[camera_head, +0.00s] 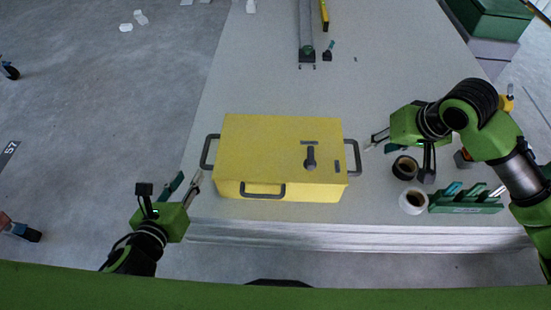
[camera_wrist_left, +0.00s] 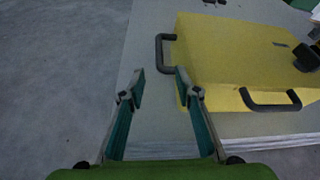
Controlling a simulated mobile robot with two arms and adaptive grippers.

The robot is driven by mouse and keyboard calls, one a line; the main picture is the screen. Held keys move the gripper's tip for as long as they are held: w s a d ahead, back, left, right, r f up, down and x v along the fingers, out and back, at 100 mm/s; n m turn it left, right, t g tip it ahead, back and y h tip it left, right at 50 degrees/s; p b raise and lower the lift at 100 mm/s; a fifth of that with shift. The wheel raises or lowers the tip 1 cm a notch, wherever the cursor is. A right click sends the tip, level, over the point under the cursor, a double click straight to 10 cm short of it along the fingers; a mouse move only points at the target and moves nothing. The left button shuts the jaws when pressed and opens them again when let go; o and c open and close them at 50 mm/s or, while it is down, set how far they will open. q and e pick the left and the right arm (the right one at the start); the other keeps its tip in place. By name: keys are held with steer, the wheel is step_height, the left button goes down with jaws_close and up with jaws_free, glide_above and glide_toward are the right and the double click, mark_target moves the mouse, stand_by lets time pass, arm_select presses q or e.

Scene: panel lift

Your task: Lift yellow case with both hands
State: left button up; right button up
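The yellow case (camera_head: 265,150) lies on the grey panel stack, with a dark handle on its left side (camera_head: 209,152), one on its right side (camera_head: 353,157) and one on its front (camera_head: 262,190). My left gripper (camera_head: 184,184) is open and empty, left of the case's front left corner and apart from it. In the left wrist view, its spread fingers (camera_wrist_left: 159,82) point toward the left handle (camera_wrist_left: 163,54), with the yellow case (camera_wrist_left: 240,60) to the right. My right gripper (camera_head: 378,142) is right of the right handle, apart from it, and its fingers look spread with nothing between them.
Black tape (camera_head: 405,168) and white tape (camera_head: 413,201) rolls and a green tool holder (camera_head: 466,202) stand right of the case. A grey bar (camera_head: 306,35) and a yellow level (camera_head: 324,14) lie behind it. The panel (camera_head: 265,85) is mostly clear behind the case.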

mark_target(204, 153)
steer(key=shift+f, duration=0.1)
